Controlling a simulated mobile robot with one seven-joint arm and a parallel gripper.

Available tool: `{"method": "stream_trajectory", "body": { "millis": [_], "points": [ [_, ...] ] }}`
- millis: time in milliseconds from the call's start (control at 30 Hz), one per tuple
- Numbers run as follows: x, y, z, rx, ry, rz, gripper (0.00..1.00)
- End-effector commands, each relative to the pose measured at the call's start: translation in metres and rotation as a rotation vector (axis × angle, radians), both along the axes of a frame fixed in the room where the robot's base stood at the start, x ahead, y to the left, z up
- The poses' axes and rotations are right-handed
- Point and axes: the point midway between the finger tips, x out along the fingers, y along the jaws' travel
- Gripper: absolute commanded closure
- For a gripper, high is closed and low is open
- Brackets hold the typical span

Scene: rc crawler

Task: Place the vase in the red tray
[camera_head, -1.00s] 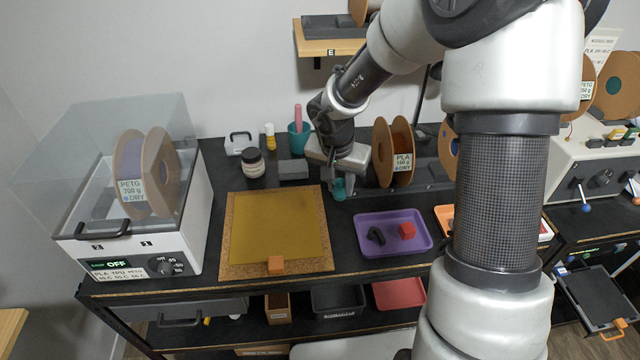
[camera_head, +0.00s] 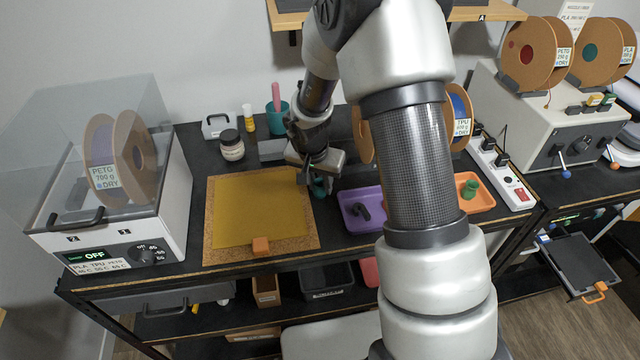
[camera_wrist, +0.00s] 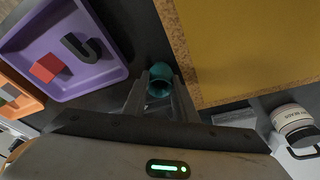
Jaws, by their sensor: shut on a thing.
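The teal vase (camera_wrist: 160,80) is between the two fingers of my gripper (camera_wrist: 160,98) in the wrist view, its round opening showing. In the head view my gripper (camera_head: 317,187) is shut on the vase (camera_head: 321,185), just right of the yellow mat; whether it touches the table cannot be told. A red tray (camera_head: 370,271) is on the lower shelf, mostly hidden behind my arm.
A purple tray (camera_head: 352,222) holds a dark hook and a red cube. An orange tray (camera_head: 484,202) holds a green piece. Spools stand behind.

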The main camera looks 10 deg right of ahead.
Motion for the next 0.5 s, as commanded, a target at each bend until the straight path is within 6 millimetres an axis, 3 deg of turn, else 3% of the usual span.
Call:
{"method": "stream_trajectory", "body": {
  "millis": [233,267,333,500],
  "points": [
    [-0.0002,-0.0006,-0.002,0.0,0.001,0.0,0.95],
    [0.0,-0.0006,-0.0018,-0.001,0.001,0.001,0.7],
    [0.0,-0.0005,-0.0017,-0.001,0.001,0.0,0.58],
    [0.0001,-0.0003,-0.0015,0.0,0.0,0.0,0.56]
  ]
}}
